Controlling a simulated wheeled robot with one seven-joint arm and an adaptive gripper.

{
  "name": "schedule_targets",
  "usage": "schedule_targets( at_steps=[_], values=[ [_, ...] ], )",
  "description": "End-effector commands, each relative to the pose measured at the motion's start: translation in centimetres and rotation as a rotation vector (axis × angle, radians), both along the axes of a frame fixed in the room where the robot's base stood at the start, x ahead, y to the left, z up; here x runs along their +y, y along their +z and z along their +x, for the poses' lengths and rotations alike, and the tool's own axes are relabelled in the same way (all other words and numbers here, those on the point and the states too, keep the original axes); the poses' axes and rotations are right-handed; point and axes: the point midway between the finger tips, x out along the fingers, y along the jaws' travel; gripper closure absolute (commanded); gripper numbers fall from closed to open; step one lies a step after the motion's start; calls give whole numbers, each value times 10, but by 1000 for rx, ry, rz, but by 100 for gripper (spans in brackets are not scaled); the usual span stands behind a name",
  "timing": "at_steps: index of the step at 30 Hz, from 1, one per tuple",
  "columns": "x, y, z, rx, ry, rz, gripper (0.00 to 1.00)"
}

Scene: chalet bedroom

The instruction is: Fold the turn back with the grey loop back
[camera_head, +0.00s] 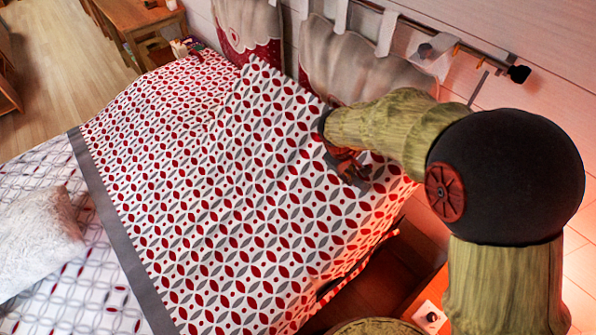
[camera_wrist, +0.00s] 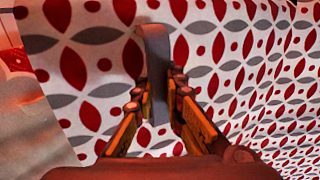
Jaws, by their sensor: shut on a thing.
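The turn back (camera_head: 215,190) is a white cloth with red and grey leaf shapes. It lies spread across the bed, with a grey band (camera_head: 112,225) along its left edge and raised folds near the headboard. The grey loop (camera_wrist: 154,65) stands up from the patterned cloth (camera_wrist: 90,90) in the wrist view. My gripper (camera_wrist: 158,95) is shut on the loop, with one finger on each side of it. In the head view my gripper (camera_head: 347,168) is low over the right part of the turn back; the loop is hard to make out there.
A white pillow-like thing (camera_head: 38,240) lies on the ring-patterned bedding (camera_head: 75,305) at the left. Padded headboard cushions (camera_head: 355,65) hang from a rod (camera_head: 450,45) behind the bed. A wooden table (camera_head: 135,20) stands at the back left. Wooden floor shows there.

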Motion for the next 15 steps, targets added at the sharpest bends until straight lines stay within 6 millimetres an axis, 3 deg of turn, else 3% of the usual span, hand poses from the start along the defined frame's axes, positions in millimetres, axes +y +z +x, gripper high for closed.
schedule_targets(
  at_steps=[15],
  values=[
    [8,12,-8,-18,1,-17,100]
  ],
)
